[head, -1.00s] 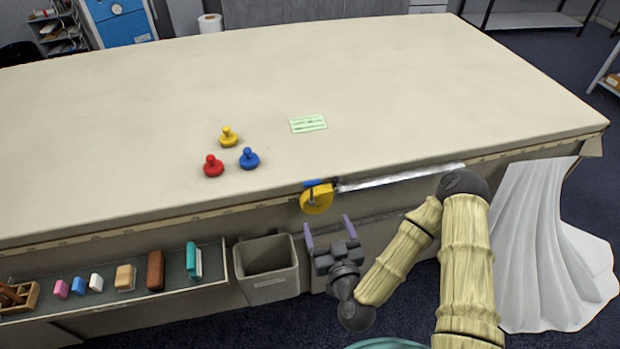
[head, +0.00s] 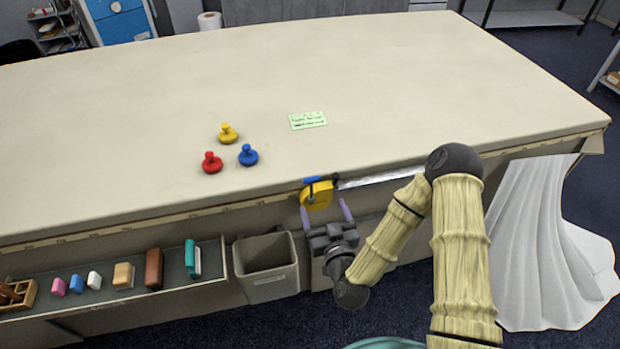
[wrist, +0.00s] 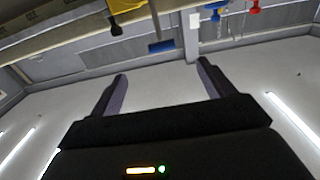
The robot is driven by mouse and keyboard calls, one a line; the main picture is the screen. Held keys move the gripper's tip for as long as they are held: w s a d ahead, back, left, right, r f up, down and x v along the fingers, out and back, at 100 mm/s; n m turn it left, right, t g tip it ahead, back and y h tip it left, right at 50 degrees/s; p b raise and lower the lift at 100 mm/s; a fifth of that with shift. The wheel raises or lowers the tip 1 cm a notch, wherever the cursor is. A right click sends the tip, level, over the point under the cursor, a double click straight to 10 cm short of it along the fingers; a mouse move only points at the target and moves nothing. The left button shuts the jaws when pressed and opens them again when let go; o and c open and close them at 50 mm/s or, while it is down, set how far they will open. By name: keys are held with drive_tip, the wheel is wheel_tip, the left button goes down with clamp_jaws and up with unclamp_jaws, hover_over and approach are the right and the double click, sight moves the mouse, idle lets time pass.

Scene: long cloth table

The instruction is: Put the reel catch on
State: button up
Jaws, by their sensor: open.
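The yellow reel (head: 318,196) hangs at the table's front edge, with a silvery strip running from it to the right along the edge. A small blue catch (head: 311,180) sits at the top of the reel. My gripper (head: 325,212) is open and empty, just below and in front of the reel, its two fingers pointing up toward it. In the wrist view, the reel's yellow body (wrist: 126,5) is partly cut off at the top. The blue catch (wrist: 161,46) shows beyond and between my fingertips, apart from them. Whether the catch is on or off I cannot tell.
Red (head: 212,163), blue (head: 248,155) and yellow (head: 228,133) knobs and a green card (head: 308,121) lie on the table (head: 420,85). Below the edge are a grey bin (head: 266,268) and a tray (head: 215,272) with several blocks. A white cloth (head: 540,250) hangs at the right.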

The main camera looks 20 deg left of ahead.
sight(312, 182)
drive_tip(key=shift+w+a+f+b, duration=0.25)
drive_tip(key=shift+w+b, duration=0.35)
drive_tip(key=shift+b, duration=1.45)
drive_tip(key=shift+w+a+r+b, duration=0.1)
drive_tip(key=shift+w+b, duration=0.05)
drive_tip(key=shift+b, duration=1.1)
drive_tip(key=b, duration=0.5)
drive_tip(key=shift+a, duration=0.2)
drive_tip(key=p+x, duration=0.1)
drive_tip(key=x, duration=1)
drive_tip(key=shift+w+a+r+p, duration=0.2)
drive_tip(key=shift+a+p, duration=0.1)
drive_tip(key=shift+p, duration=0.05)
drive_tip(key=shift+c, duration=0.2)
drive_tip(key=c, duration=1.3)
drive_tip(key=shift+c, duration=0.2)
